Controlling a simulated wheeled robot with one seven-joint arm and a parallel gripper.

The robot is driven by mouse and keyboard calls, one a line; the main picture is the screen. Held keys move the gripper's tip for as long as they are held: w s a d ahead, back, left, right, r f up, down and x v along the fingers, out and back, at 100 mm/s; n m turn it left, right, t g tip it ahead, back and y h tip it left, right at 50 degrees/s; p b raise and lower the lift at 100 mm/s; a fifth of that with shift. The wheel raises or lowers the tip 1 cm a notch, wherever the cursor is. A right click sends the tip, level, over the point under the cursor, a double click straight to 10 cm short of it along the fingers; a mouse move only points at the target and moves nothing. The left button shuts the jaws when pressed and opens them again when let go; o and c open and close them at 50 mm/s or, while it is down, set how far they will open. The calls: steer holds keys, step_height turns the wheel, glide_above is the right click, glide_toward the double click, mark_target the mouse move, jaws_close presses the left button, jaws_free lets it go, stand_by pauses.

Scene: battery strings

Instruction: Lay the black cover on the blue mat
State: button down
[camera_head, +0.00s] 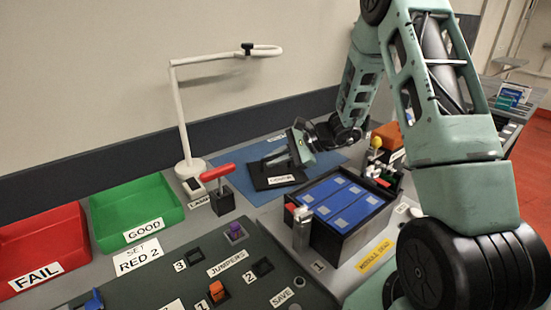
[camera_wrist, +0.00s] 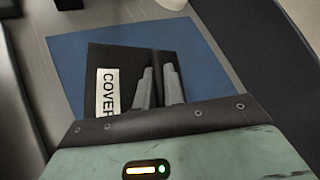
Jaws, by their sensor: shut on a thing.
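The black cover (camera_head: 265,172) is a flat dark plate with a white COVER label. In the head view it is over the blue mat (camera_head: 328,158), with blue showing around it. My gripper (camera_head: 303,160) comes down onto it from above and is shut on it. In the wrist view the cover (camera_wrist: 124,61) sits between the fingers (camera_wrist: 158,88) and within the mat's outline (camera_wrist: 205,65). The fingers seem to pinch a raised dark part in its middle. Whether the cover touches the mat or hangs just above it, I cannot tell.
An open black box with blue modules (camera_head: 345,202) stands in front of the mat. A white lamp (camera_head: 188,130) and a red-handled switch (camera_head: 221,190) stand to the left. Green GOOD (camera_head: 130,200) and red FAIL (camera_head: 40,240) trays lie further left.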

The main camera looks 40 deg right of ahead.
steer(key=shift+f, duration=0.15)
steer(key=c, duration=1.5)
jaws_free()
